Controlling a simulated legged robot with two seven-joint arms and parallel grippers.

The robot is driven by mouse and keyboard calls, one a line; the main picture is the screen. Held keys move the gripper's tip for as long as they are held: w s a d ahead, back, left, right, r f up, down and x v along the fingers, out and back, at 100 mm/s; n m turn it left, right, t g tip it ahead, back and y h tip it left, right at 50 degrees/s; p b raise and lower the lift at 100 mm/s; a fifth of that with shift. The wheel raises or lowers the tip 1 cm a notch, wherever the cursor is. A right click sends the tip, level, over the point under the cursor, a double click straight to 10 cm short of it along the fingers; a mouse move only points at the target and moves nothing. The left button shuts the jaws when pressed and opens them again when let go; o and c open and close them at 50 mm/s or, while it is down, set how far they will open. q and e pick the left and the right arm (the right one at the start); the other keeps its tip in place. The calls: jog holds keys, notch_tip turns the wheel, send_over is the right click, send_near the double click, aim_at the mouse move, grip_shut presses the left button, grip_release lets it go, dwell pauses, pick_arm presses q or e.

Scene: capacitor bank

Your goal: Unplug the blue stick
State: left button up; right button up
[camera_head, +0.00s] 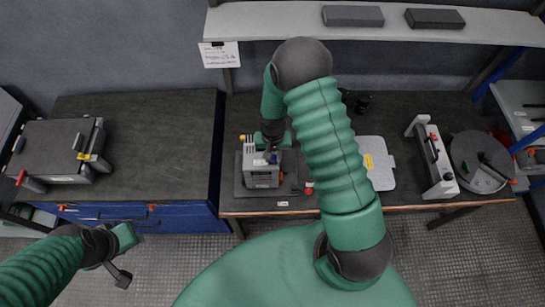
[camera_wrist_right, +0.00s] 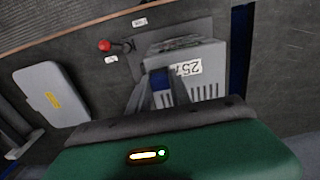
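The blue stick (camera_head: 270,156) stands at the top of a grey capacitor box (camera_head: 262,180) on the middle bench. My right gripper (camera_head: 271,146) is directly over it, coming from above. In the right wrist view, the blue stick (camera_wrist_right: 162,86) shows between my right gripper's two grey fingers (camera_wrist_right: 164,82), in front of the grey box (camera_wrist_right: 207,62) with its white label. Whether the fingers press on the stick cannot be told. My left gripper (camera_head: 122,258) is low at the left, away from the box and over the floor; its opening is unclear.
A yellow-marked piece (camera_head: 246,141) is beside the stick on the box. A light grey case (camera_head: 377,163) lies right of my right arm. A red knob (camera_wrist_right: 104,45) is near the box. A dark device (camera_head: 50,150) stands on the left cabinet; a shelf (camera_head: 470,25) runs behind.

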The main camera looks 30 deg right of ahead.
grip_shut()
dwell(0.8)
jog(key=shift+r, duration=0.15)
jog(key=shift+r+p, duration=2.4)
jog(key=shift+r, duration=0.45)
